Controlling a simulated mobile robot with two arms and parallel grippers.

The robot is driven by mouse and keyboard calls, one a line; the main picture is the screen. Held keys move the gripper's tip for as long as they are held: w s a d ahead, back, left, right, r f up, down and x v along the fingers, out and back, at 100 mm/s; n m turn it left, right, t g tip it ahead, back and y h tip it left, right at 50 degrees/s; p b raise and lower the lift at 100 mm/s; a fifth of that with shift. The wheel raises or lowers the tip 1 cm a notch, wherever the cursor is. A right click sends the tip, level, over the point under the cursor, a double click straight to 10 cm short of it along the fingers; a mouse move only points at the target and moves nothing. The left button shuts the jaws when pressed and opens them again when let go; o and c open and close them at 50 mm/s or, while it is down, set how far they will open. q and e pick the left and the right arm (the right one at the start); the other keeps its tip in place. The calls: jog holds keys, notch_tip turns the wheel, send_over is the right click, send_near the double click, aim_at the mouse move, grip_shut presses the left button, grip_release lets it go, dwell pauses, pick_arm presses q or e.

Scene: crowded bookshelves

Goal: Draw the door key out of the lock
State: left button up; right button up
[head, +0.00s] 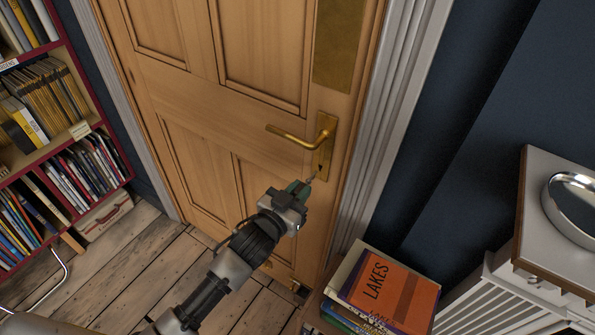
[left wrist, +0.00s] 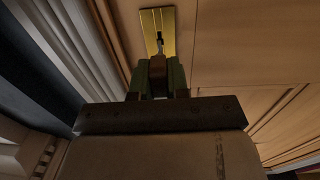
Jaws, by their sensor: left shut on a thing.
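My left gripper (head: 306,185) is in front of the wooden door, just below the brass lever handle (head: 300,135). It is shut on the door key, whose brown grip shows between the green fingers in the left wrist view (left wrist: 158,68). A thin shaft runs from the fingers toward the brass lock plate (head: 323,160). The plate also fills the top middle of the left wrist view (left wrist: 151,20), with a dark keyhole in line with the shaft. I cannot tell whether the shaft's tip is inside the lock. My right gripper is not in view.
The panelled door (head: 255,110) is closed. A pile of books (head: 385,295) lies at the lower right, close to my left arm. Plank floor (head: 130,260) shows left of my arm.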

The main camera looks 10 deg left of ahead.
pick_arm(q)
jog(key=shift+s, duration=0.1)
jog(key=shift+p+v, duration=0.55)
jog(key=shift+v, duration=0.6)
jog(key=shift+s, duration=0.1)
